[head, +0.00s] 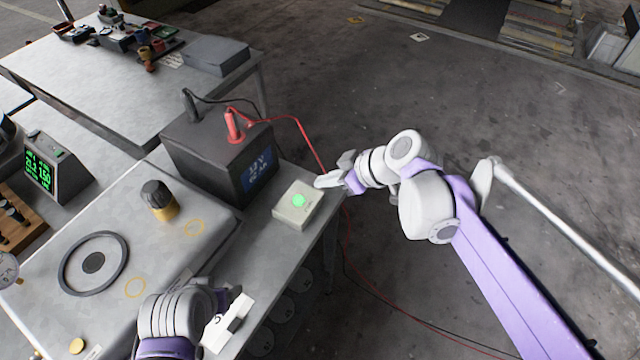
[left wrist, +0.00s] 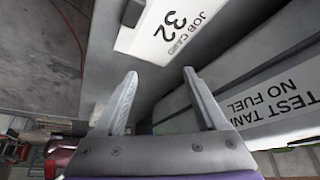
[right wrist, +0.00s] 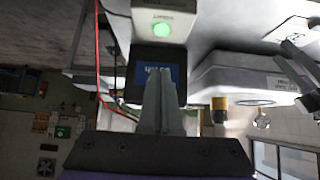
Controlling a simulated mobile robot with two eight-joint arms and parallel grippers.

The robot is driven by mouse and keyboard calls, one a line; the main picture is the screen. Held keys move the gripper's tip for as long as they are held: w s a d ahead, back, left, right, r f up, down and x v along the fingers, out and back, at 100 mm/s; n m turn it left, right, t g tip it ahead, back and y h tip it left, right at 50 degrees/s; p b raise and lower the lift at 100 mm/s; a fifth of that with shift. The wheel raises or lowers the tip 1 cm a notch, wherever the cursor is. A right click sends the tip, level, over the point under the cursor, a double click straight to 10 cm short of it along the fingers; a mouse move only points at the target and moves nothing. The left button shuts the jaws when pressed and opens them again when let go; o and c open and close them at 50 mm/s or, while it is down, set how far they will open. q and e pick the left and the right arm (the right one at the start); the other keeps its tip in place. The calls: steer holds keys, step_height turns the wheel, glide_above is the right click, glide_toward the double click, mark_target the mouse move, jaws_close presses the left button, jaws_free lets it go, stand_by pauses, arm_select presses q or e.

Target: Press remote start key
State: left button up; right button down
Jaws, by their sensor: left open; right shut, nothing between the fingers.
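A small beige box (head: 290,217) with a lit green key (head: 298,200) sits near the edge of the grey bench. The box (right wrist: 144,17) and its green key (right wrist: 162,29) also show at the top of the right wrist view. My right gripper (head: 321,181) is shut and empty, with its tips beside the box's right far corner; I cannot tell whether they touch it. My left gripper (left wrist: 159,71) is open and empty, low over the bench's near edge by a white job card (left wrist: 165,28).
A black battery (head: 218,150) with black and red clamps stands behind the box. A red cable (head: 312,147) runs past my right gripper to the floor. A metal tank (head: 190,262) with a dark-capped fitting (head: 157,198) fills the left. Open floor lies right.

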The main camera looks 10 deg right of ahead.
arm_select(q)
steer(key=shift+s+f+b, duration=0.1)
steer(key=shift+f+b, duration=0.2)
steer(key=shift+f, duration=0.05)
arm_select(e)
glide_above(295, 198)
steer(key=s+d, duration=0.2)
steer(key=d, duration=0.1)
step_height(295, 198, down, 5)
steer(key=shift+a+f, duration=0.15)
steer(key=shift+f, duration=0.05)
arm_select(q)
steer(key=shift+f, duration=0.2)
arm_select(e)
steer(key=f, duration=0.3)
steer(key=shift+w+a+f, duration=0.15)
steer(key=shift+a+f, duration=0.05)
steer(key=shift+f, duration=0.5)
